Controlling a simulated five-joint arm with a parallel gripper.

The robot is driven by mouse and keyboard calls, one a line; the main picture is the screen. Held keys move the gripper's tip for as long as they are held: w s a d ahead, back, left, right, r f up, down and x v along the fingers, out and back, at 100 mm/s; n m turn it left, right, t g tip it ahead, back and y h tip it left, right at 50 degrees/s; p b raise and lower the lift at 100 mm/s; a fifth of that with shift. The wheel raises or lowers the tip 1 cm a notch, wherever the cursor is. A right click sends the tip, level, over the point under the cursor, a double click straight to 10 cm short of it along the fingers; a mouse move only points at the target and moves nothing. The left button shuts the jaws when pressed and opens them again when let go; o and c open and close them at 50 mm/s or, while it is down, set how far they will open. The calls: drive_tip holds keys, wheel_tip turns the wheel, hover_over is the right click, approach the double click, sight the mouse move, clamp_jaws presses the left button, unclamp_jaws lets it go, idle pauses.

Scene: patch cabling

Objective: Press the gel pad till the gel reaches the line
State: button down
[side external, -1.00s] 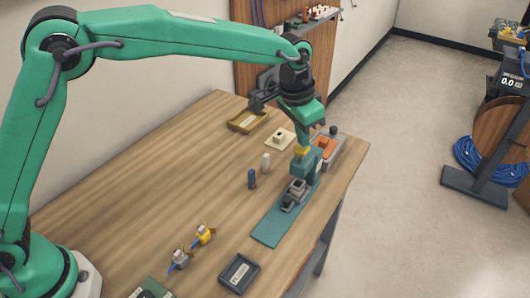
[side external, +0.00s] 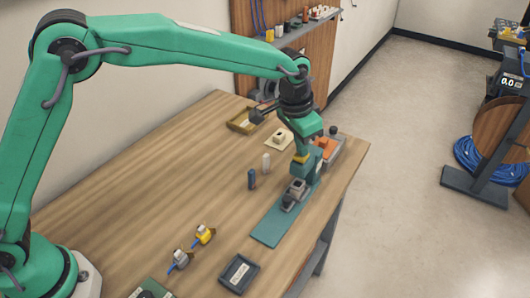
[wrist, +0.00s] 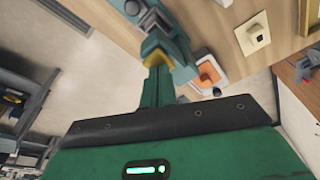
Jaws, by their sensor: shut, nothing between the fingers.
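My gripper (side external: 303,146) is shut and empty, pointing down over the teal fixture (side external: 272,226) at the table's right edge. Its tip is close to a yellow part (side external: 299,159) on the fixture's upright; I cannot tell whether they touch. The yellow part also shows just beyond the fingers in the wrist view (wrist: 155,61). An orange pad (side external: 323,144), possibly the gel pad, sits in a pale grey tray behind the fixture. It shows right of the gripper in the wrist view (wrist: 207,74). No gel line can be made out. A grey block (side external: 294,194) sits on the fixture.
A cream block (side external: 279,140) and a yellow-brown tray (side external: 243,122) lie at the back. Yellow and grey connectors and a dark tray (side external: 238,273) are in front. The table's left-middle is clear.

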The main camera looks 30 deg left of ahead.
idle(0.5)
drive_tip(key=shift+w+d+v, duration=0.1)
drive_tip(key=shift+w+v, duration=0.1)
drive_tip(key=shift+v, duration=0.85)
drive_tip(key=shift+w+d+v, duration=0.1)
drive_tip(key=shift+w+v, duration=0.1)
drive_tip(key=shift+v, duration=0.85)
drive_tip(key=shift+w+d+v, duration=0.1)
drive_tip(key=shift+w+v, duration=0.1)
drive_tip(key=shift+v, duration=0.8)
drive_tip(key=shift+r, duration=0.2)
